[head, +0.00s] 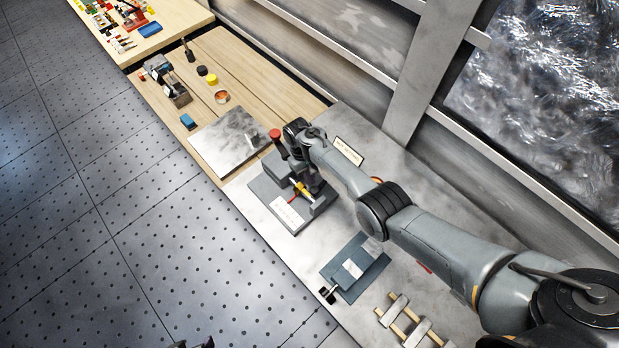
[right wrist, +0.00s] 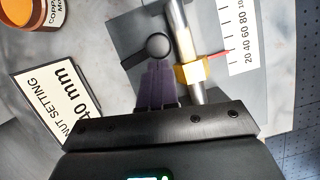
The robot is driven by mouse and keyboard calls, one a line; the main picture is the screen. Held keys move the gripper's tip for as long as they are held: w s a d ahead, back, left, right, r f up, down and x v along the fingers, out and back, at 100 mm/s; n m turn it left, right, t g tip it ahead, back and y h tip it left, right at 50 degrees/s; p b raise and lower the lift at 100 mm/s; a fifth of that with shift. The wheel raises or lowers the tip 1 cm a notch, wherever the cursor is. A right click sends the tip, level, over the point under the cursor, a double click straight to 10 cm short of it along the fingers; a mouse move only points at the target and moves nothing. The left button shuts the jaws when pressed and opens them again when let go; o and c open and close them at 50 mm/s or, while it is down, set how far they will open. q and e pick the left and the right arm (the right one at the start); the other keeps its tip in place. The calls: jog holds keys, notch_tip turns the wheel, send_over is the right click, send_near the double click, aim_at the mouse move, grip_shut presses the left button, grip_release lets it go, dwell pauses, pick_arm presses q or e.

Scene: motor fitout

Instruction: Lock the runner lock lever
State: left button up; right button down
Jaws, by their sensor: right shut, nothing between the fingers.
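The runner lock lever, a black ball-ended lever (right wrist: 158,46), lies beside the brass runner (right wrist: 195,73) on a steel rod (right wrist: 184,45) in the right wrist view. The brass runner also shows in the head view (head: 301,188), with a red pointer at the printed scale (right wrist: 243,35). My right gripper (right wrist: 157,75) is shut and empty, its purple-grey fingertips right by the black ball; I cannot tell if they touch. The wrist and arm partly hide the fixture in the head view. Dark tips at the bottom edge (head: 207,342) look like part of my left gripper, mostly cut off.
A red-knobbed handle (head: 275,134) rises beside the fixture, near my right wrist. A card (right wrist: 62,97) reads "NUT SETTING 40 mm". A bare metal plate (head: 230,139) lies beyond the fixture.

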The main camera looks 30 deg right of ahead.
jog(key=p+v, duration=0.4)
jog(key=v, duration=0.4)
jog(key=shift+w+d+r, duration=0.15)
jog(key=shift+d+r, duration=0.05)
jog(key=shift+r, duration=0.1)
